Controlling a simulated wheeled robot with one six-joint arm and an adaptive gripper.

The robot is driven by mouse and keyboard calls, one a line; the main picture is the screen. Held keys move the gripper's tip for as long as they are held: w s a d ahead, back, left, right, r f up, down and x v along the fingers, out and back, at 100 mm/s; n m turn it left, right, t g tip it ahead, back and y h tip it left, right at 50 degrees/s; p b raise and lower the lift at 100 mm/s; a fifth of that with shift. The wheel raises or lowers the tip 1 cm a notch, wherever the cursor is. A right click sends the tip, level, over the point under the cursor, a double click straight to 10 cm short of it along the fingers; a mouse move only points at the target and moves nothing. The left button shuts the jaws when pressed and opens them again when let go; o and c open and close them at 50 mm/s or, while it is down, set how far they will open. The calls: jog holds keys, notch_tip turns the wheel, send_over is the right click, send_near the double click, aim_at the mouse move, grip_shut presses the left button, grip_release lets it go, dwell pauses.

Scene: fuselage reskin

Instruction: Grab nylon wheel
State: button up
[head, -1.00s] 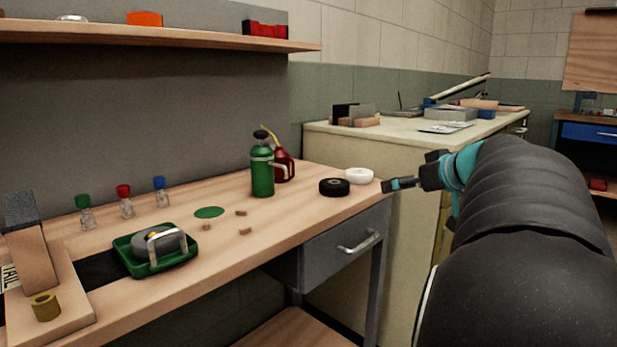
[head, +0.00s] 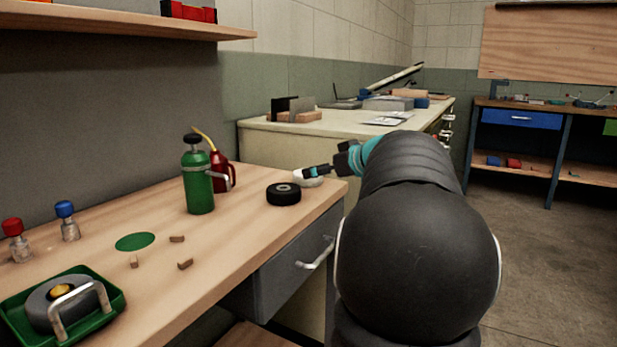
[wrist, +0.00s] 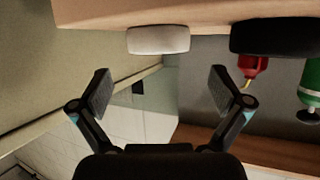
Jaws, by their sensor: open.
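The white wheel (head: 309,182), which I take for the nylon wheel, lies flat near the bench's right end. My gripper (head: 299,173) overlaps its upper edge in the head view and hides part of it. In the wrist view the white wheel (wrist: 158,39) shows whole beyond the two fingertips, roughly centred between them. My gripper (wrist: 160,85) is open with nothing between its fingers, apart from the wheel. A black wheel (head: 284,194) sits just left of the white one; it also shows in the wrist view (wrist: 278,36).
A green bottle (head: 198,182) and a red oil can (head: 221,170) stand behind and left of the wheels. A green tray (head: 104,318) and small blocks (head: 177,239) lie farther left. A cream cabinet (head: 270,145) stands beyond the bench. Floor (head: 540,260) is clear at right.

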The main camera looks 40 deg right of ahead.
jog(key=shift+p+x, duration=0.45)
jog(key=shift+x, duration=3.2)
jog(key=shift+s+f, duration=0.1)
jog(key=shift+f, duration=0.05)
jog(key=c, duration=1.1)
jog(key=shift+c, duration=0.2)
